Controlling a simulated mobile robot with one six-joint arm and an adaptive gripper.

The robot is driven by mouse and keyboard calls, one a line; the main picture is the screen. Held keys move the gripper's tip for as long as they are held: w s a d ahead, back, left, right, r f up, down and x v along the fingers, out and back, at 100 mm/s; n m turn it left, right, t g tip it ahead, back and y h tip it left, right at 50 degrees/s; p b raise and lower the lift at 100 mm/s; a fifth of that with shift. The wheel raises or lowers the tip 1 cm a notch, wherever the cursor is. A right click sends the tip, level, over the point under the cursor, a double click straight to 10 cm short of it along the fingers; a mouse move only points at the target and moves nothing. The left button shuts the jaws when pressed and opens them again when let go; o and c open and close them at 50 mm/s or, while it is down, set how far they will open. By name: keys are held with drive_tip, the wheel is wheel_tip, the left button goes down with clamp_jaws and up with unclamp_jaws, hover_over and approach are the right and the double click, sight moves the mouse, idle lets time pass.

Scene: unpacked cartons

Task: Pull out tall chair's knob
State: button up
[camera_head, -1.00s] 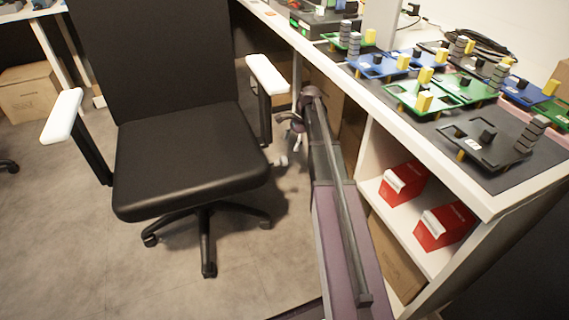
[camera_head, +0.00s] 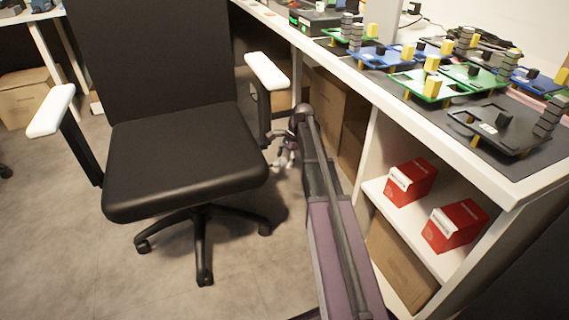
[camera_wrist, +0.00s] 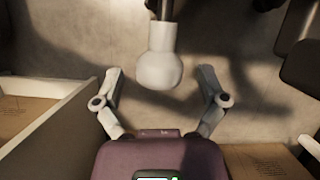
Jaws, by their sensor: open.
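The tall black chair (camera_head: 185,150) with white armrests stands left of my arm in the head view. In the wrist view, a pale, rounded knob (camera_wrist: 159,67) hangs on a dark rod coming from the top edge. My gripper (camera_wrist: 161,78) is open, with one finger on each side of the knob. There are clear gaps between both fingers and the knob, and the gripper holds nothing. In the head view, my gripper (camera_head: 284,153) is small beside the right edge of the seat, and I cannot tell the knob apart from the fingers there.
A white workbench (camera_head: 408,118) with circuit assemblies runs along the right. Its shelf holds two red boxes (camera_head: 411,182). Cardboard boxes (camera_head: 327,98) stand beneath the bench, close to my arm. The chair's wheeled base (camera_head: 203,230) spreads below the seat. Grey floor is free in front.

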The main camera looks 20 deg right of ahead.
drive_tip(key=shift+f, duration=0.1)
clamp_jaws()
idle(0.4)
